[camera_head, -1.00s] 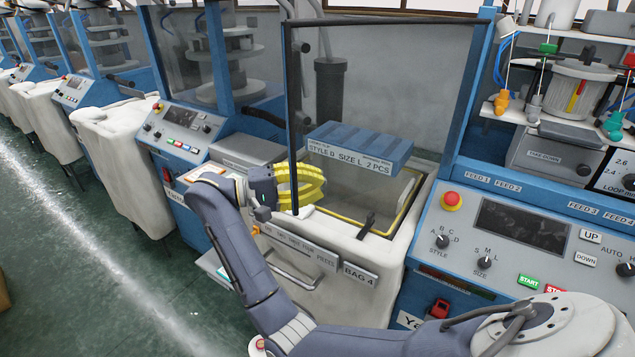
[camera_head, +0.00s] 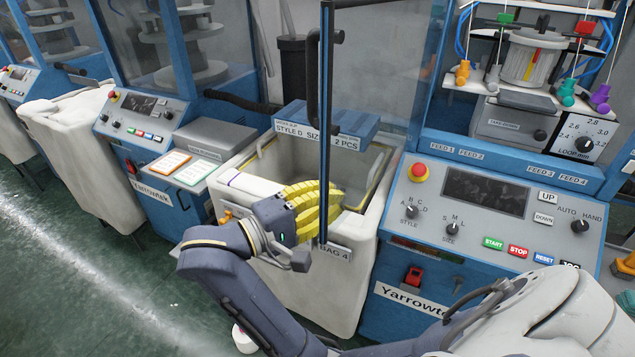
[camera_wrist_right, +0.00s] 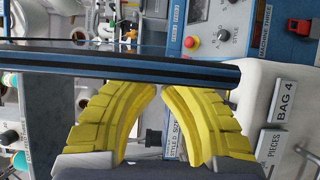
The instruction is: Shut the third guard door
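The guard door (camera_head: 375,90) is a clear panel in a dark frame on the nearest machine, which bears a "MACHINE THREE" label (camera_wrist_right: 265,30). It stands swung out, its free edge post (camera_head: 326,130) toward me with a dark handle (camera_head: 312,80). My right gripper (camera_head: 335,203) has yellow fingers, low at this post; the post crosses in front of them in the head view. In the right wrist view the post (camera_wrist_right: 120,65) runs across just past the fingertips (camera_wrist_right: 163,90), which are close together; no object shows between them. Contact cannot be told. My left gripper is not in view.
Below the door is a pale bin (camera_head: 240,185) labelled BAG 4, with a blue "STYLE D" block (camera_head: 335,123) above it. The control panel (camera_head: 485,215) with a red stop button stands right. Another machine (camera_head: 140,125) and cloth-covered bin (camera_head: 85,130) stand left.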

